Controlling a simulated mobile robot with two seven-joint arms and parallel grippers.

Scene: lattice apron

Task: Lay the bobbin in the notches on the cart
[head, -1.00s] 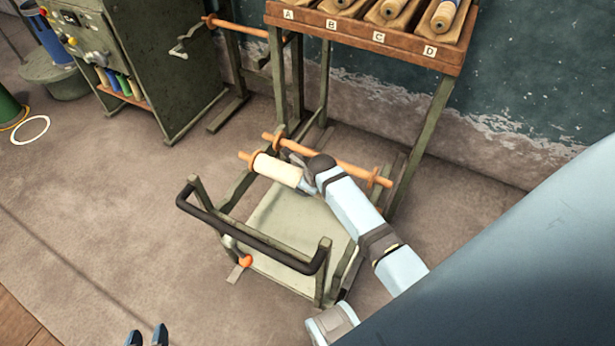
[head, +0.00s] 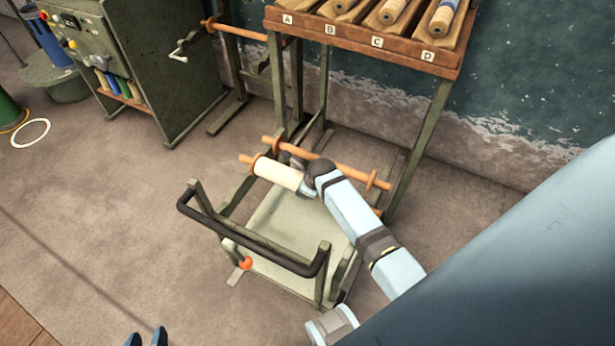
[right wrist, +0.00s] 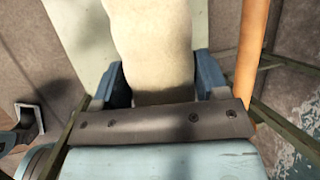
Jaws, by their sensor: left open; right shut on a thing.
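The bobbin, a cream roll (head: 278,172) with orange wooden ends, lies level across the far end of the cart. My right gripper (head: 304,184) is shut on it near its middle; in the right wrist view the cream roll (right wrist: 150,40) sits between the blue fingers. The cart (head: 275,228) is a green frame with a pale deck and a black handle. The bobbin's left end is by the cart's far left upright; I cannot tell whether it rests in the notch. My arm hides much of its right half. My left gripper (head: 146,340) is open and empty at the bottom edge.
An orange rod with discs (head: 330,158) lies just behind the bobbin. A green stand with a rack lettered A to D (head: 365,40) rises behind the cart. A control cabinet (head: 150,70) stands at the upper left.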

